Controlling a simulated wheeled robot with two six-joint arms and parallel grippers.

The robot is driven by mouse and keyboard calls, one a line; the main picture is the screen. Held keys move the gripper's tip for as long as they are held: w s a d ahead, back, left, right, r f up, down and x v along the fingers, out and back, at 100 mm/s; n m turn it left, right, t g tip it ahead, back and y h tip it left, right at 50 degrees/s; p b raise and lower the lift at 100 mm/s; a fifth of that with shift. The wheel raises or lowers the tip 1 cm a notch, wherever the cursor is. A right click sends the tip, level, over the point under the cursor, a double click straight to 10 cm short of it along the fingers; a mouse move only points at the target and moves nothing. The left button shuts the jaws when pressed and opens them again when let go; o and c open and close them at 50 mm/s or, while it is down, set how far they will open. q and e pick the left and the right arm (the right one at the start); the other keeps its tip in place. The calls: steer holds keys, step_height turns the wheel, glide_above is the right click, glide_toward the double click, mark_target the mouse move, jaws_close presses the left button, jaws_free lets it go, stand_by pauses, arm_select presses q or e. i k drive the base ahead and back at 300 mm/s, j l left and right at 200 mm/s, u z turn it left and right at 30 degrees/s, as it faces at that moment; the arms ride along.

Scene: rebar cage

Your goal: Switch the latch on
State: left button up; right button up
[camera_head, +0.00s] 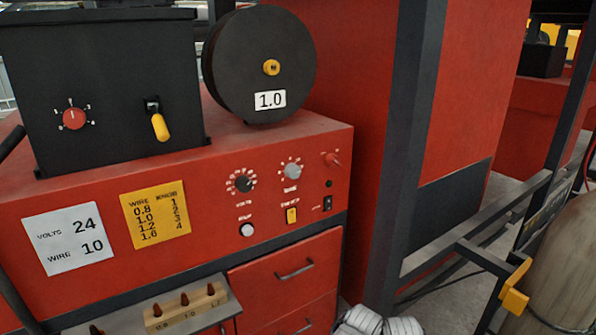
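A lever with a yellow handle (159,126) sticks out of the front of a black box (110,85); its handle points down and toward me. A small yellow switch (291,215) sits on the red machine's front panel (200,255), with a small black rocker switch (327,203) to its right. No part is labelled as a latch, so I cannot tell which one it is. The rocker's position is too small to read. Neither of my grippers shows in the head view.
A red knob (74,118) is left of the lever. A black spool (255,65) marked 1.0 stands on the machine. Dial knobs (243,184), a white note (68,238) and a yellow chart (155,214) are on the panel. Drawers (290,270) lie below; a dark post (405,150) stands right.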

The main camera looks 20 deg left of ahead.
mark_target(328, 201)
steer(key=i+l, duration=0.25)
steer(key=i+u, duration=0.15)
steer(key=u, duration=1.6)
